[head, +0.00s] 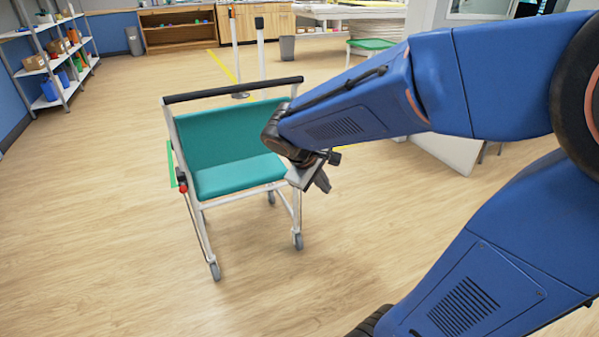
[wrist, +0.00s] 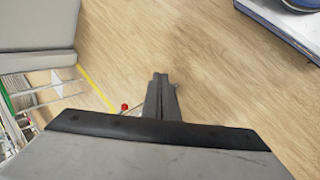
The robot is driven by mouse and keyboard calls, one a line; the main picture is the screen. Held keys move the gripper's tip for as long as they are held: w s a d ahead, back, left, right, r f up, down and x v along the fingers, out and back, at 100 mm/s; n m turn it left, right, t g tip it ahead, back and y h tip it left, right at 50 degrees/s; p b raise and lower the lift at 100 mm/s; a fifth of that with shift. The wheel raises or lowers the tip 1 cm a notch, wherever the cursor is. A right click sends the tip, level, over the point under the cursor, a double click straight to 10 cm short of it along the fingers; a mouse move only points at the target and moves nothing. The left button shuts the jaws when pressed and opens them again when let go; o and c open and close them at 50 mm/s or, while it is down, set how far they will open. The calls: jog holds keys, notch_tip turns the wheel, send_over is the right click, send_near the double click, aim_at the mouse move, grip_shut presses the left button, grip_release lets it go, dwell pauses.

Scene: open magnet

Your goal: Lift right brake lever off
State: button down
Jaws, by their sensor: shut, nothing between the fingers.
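A wheeled chair with a teal seat (head: 240,177) and white frame stands facing me in the head view. A lever with a red knob (head: 183,188) shows on its picture-left side. In the wrist view, a small red knob (wrist: 124,107) shows just left of the fingers; I cannot tell which side's lever it belongs to. My gripper (head: 322,183) is beside the chair's picture-right side, pointing down, and hides part of that side. Its fingers (wrist: 160,90) are together and empty, apart from the red knob in the wrist view.
Shelves (head: 55,55) stand at the far left and a wooden cabinet (head: 178,28) at the back. Posts (head: 259,50) and a grey bin (head: 287,48) stand behind the chair. The wooden floor in front of and left of the chair is clear.

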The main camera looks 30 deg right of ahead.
jog(key=w+a+f+n+t+h, duration=0.2)
jog(key=w+f+n, duration=0.2)
jog(key=w, duration=0.8)
jog(key=w+a+f+n+t+h, duration=0.1)
jog(key=w+f+n, duration=0.4)
jog(key=w, duration=0.8)
notch_tip(320, 180, down, 3)
jog(key=shift+a+r+t+h, duration=0.1)
jog(key=shift+a+t+h, duration=0.3)
jog(key=shift+a+h, duration=0.4)
jog(key=shift+w+d, duration=0.1)
jog(key=shift+d, duration=0.1)
jog(key=w+d+f, duration=0.2)
jog(key=d+f, duration=0.1)
jog(key=d, duration=0.8)
jog(key=shift+w, duration=0.15)
